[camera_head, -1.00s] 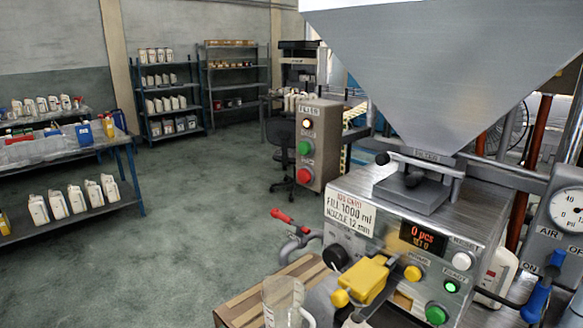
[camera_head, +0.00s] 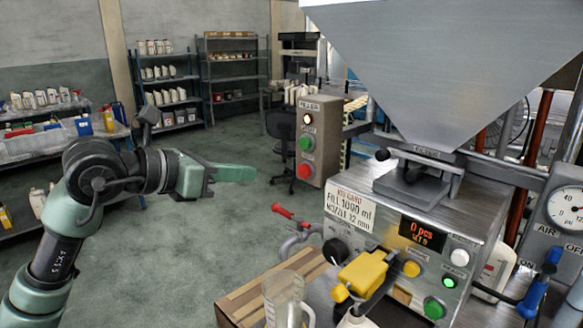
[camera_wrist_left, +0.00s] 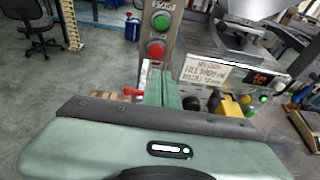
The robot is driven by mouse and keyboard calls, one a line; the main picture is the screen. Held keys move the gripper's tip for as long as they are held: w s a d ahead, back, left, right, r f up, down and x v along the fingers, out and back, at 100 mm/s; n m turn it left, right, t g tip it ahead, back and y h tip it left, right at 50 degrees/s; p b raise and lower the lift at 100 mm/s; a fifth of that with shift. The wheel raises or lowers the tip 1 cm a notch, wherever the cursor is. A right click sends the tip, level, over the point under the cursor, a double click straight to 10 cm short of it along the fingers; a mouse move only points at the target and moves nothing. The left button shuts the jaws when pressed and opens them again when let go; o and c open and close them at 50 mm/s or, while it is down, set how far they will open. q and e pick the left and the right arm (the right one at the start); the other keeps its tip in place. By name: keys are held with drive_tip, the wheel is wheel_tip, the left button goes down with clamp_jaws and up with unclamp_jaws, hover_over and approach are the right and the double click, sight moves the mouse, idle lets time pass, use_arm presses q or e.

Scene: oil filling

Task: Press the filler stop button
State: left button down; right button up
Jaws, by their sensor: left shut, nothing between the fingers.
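The filler control box (camera_head: 318,140) stands upright behind the filling machine. It carries a lit lamp on top, a green button (camera_head: 306,143) below it and the red stop button (camera_head: 306,171) lowest. The left wrist view also shows the red button (camera_wrist_left: 156,48) under the green one (camera_wrist_left: 161,21). My left gripper (camera_head: 252,173) is shut and empty, pointing right, to the left of the box at about the red button's height in the picture. In the left wrist view its fingers (camera_wrist_left: 162,88) appear just below the red button, with no visible contact. My right gripper is not in view.
The filling machine (camera_head: 480,215) with its steel hopper (camera_head: 440,70) fills the right. A red-handled valve (camera_head: 290,215), a clear jug (camera_head: 284,298) and a wooden slatted platform (camera_head: 245,300) are in front. Open floor lies left of the box.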

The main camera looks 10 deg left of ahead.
sight(302, 169)
use_arm(q)
drive_tip(key=shift+a, duration=0.35)
drive_tip(key=shift+w, duration=0.1)
drive_tip(key=p+x, duration=0.2)
drive_tip(key=x, duration=0.2)
drive_tip(key=p+x, duration=0.2)
drive_tip(key=x, duration=0.2)
drive_tip(key=r+p+x, duration=0.1)
drive_tip(key=x, duration=0.4)
drive_tip(key=shift+w+p, duration=0.3)
drive_tip(key=shift+p, duration=0.1)
drive_tip(key=shift+w+d+f, duration=0.15)
drive_tip(key=shift+w+d, duration=0.1)
